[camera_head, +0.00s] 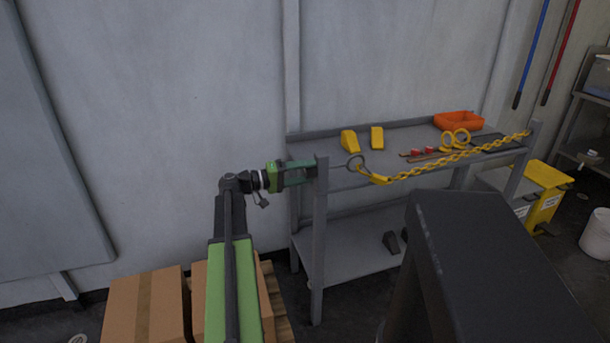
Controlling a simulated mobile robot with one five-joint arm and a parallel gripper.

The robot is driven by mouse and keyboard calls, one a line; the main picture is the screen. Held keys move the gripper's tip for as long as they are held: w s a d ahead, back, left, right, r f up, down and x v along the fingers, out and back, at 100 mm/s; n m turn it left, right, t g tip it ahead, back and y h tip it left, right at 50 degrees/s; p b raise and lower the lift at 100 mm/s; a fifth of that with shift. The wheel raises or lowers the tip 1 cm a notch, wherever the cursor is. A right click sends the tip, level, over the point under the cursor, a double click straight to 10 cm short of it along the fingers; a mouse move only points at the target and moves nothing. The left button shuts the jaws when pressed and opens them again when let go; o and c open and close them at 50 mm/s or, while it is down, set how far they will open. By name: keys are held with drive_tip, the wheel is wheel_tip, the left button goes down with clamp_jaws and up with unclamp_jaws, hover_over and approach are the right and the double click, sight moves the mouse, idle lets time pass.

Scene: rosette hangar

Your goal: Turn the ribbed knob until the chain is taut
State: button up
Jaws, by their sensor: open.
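My gripper (309,171) is open at the left end of the grey bench, its two dark green fingers reaching right to the bench's front left post (319,240). The ribbed knob cannot be made out; the fingers and post cover that spot. Right of the post, a thin rod ends in a grey ring (356,162). A yellow hook joins the ring to the yellow chain (457,156).
On the bench top (400,139) are two yellow wedges (349,141), an orange bin (459,121), yellow rings and red-tipped tools. Cardboard boxes (147,308) stand below my arm. A dark block (490,265) fills the lower right. A yellow bin (546,195) stands beyond the bench.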

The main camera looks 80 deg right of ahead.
drive_tip(key=n, duration=1.9)
drive_tip(key=shift+n, duration=0.3)
drive_tip(key=n, duration=0.4)
drive_tip(key=shift+n, duration=0.3)
drive_tip(key=n, duration=1.3)
